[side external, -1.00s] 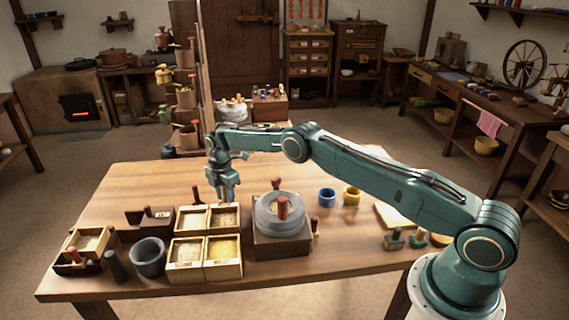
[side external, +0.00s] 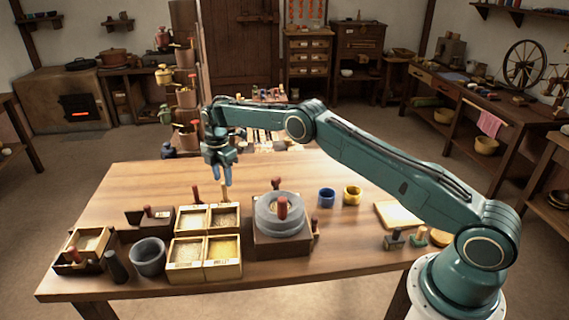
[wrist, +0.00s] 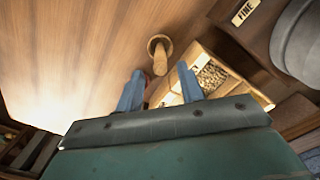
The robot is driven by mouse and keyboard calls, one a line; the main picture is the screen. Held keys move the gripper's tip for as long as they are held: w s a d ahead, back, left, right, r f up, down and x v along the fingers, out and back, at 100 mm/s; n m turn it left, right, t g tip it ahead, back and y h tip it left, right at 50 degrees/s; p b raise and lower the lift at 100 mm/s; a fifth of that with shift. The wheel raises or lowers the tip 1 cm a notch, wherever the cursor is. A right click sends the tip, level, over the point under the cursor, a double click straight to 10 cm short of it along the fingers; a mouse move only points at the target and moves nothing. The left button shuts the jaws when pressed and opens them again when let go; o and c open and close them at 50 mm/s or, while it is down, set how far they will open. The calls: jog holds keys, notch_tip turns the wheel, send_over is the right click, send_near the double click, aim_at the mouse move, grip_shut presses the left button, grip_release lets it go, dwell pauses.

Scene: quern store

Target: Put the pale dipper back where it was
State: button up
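The pale dipper (wrist: 160,62) stands on the tabletop in the wrist view, its handle toward the camera and a round tan ring at its foot. In the side view it shows as a short pale upright piece (side external: 224,192) just behind the back grain boxes. My gripper (side external: 221,181) is above it, pointing down. In the wrist view my blue fingers (wrist: 160,70) are spread apart with nothing clamped between them. The dipper's handle end appears just beyond the fingertips, apart from them.
Grain boxes (side external: 208,232) stand in front of my gripper. A stone quern (side external: 266,240) with a red handle is right of them. A red-handled tool (side external: 196,193) stands close left of the dipper. Blue (side external: 327,197) and yellow (side external: 352,194) cups stand farther right. The table's back left is clear.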

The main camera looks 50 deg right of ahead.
jog(key=shift+r, duration=2.25)
jog(key=shift+r, duration=0.1)
jog(key=shift+r, duration=0.25)
jog(key=s+r+m+t, duration=0.1)
jog(key=s+r+m, duration=0.1)
jog(key=s+r, duration=0.35)
jog(key=s+a+r+m, duration=0.1)
jog(key=s+r+m, duration=0.1)
jog(key=r, duration=0.6)
jog(key=s+r+m+t, duration=0.1)
jog(key=s+r+m, duration=0.15)
jog(key=r, duration=0.45)
jog(key=s+a+r+m+t, duration=0.1)
jog(key=s+r+m, duration=0.45)
jog(key=s, duration=0.95)
jog(key=s+f+m+t, duration=0.1)
jog(key=s+f+m, duration=0.1)
jog(key=s, duration=1)
jog(key=s+f+m+t, duration=0.1)
jog(key=s+m, duration=0.3)
jog(key=s, duration=0.7)
jog(key=shift+s+a+f+t, duration=0.35)
jog(key=shift+a+f, duration=0.1)
jog(key=shift+f, duration=0.15)
